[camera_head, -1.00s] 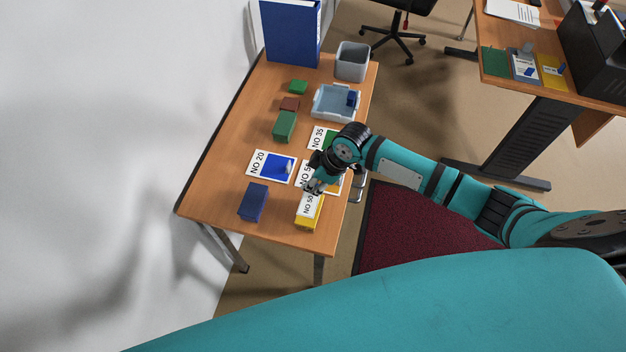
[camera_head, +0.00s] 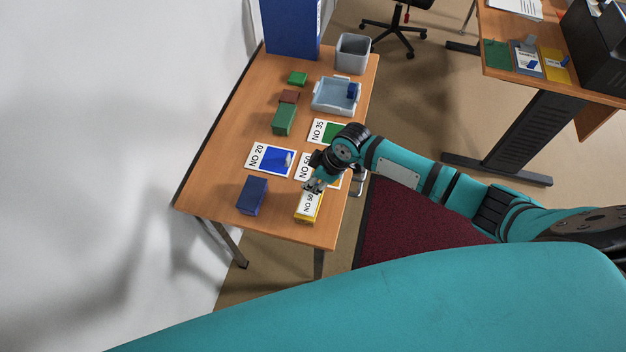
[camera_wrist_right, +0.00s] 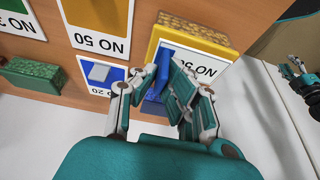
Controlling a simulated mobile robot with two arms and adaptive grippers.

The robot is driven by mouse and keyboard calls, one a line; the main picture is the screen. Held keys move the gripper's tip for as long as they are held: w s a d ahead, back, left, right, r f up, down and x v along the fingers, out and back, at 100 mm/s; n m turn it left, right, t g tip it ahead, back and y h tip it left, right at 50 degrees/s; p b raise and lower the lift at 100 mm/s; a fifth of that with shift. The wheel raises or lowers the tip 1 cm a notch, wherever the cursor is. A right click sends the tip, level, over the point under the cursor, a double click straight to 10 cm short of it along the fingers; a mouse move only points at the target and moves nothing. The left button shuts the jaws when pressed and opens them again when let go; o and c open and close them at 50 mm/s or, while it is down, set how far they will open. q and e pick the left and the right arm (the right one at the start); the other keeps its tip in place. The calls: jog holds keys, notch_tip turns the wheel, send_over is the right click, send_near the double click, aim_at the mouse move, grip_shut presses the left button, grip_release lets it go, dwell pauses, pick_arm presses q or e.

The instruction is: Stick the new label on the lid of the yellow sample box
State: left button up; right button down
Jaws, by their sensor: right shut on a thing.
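The yellow sample box (camera_head: 306,219) stands at the near right end of the table. It also shows behind the fingers in the wrist view (camera_wrist_right: 196,31). A white label (camera_head: 307,204) reading NO 50 lies over its lid; I cannot tell whether it touches. My right gripper (camera_head: 311,188) is over the box, shut on a small blue tab at the label (camera_wrist_right: 203,66). The fingers (camera_wrist_right: 170,92) hide part of the tab and label. My left gripper seems to show at the right edge of the wrist view (camera_wrist_right: 294,68); its opening is unclear.
A dark blue box (camera_head: 252,196) stands left of the yellow one. Cards NO 20 (camera_head: 256,157), NO 50 (camera_head: 305,167) and NO 35 (camera_head: 318,131) lie beyond.

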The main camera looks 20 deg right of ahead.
jog(key=shift+f, duration=0.4)
dwell(0.7)
jog(key=shift+s+f, duration=0.1)
jog(key=shift+s, duration=0.05)
dwell(1.2)
jog(key=c, duration=1.4)
grip_release()
jog(key=shift+o, duration=0.2)
notch_tip(320, 180, up, 6)
jog(key=p, duration=0.6)
jog(key=shift+a, duration=0.1)
